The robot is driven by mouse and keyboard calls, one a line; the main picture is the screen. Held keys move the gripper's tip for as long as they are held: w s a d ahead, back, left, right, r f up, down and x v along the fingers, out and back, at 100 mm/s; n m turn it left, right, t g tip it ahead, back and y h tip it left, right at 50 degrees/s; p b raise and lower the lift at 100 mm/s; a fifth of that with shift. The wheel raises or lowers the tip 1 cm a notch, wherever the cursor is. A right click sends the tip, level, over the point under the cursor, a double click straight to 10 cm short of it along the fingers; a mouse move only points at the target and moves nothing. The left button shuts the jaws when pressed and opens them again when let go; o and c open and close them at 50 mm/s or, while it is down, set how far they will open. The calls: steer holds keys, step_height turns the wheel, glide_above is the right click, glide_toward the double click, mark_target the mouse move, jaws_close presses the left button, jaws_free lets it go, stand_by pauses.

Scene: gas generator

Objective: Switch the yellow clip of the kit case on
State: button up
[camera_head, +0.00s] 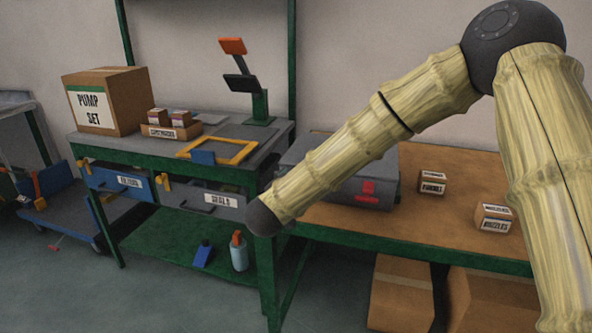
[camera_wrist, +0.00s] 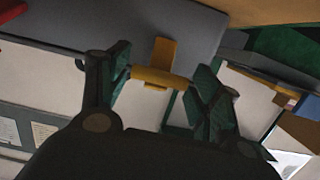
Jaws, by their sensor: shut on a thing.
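The grey kit case (camera_head: 335,170) lies on the brown-topped bench, with red marks on its front. My arm crosses in front of its left part and hides the clip there. In the wrist view the grey case (camera_wrist: 190,22) fills the top. The yellow clip (camera_wrist: 163,54) shows on its face, with a wider yellow bar at its lower end. My gripper (camera_wrist: 160,78) has one dark green finger on each side of this bar and is shut on it. My gripper does not show in the head view; only my arm does.
Small labelled boxes (camera_head: 432,182) stand right of the case. A green workbench (camera_head: 180,150) with drawers stands to the left, bearing a yellow frame (camera_head: 243,152) and a large box (camera_head: 105,100). Cardboard boxes (camera_head: 400,295) sit below the brown bench.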

steer(key=shift+w+d+r+g+y+p, duration=0.15)
steer(key=shift+r+g+p, duration=0.3)
steer(key=shift+p, duration=1.2)
steer(key=shift+w+r+g+y+p, duration=0.25)
steer(key=shift+g+p, duration=0.35)
steer(key=shift+p, duration=1)
steer(key=shift+w+d+r+g+y+p, duration=0.15)
steer(key=shift+r+g+p, duration=0.3)
steer(key=shift+p, duration=1.2)
steer(key=p, duration=0.2)
steer(key=g+p, duration=0.1)
steer(key=p, duration=0.1)
steer(key=shift+w+g+y, duration=0.25)
steer(key=shift+g, duration=0.05)
steer(key=shift+w+f+g+p, duration=0.15)
steer(key=shift+g+p, duration=0.25)
steer(key=shift+p, duration=0.95)
steer(key=o, duration=1.1)
steer(key=v, duration=1.2)
steer(key=shift+d, duration=0.15)
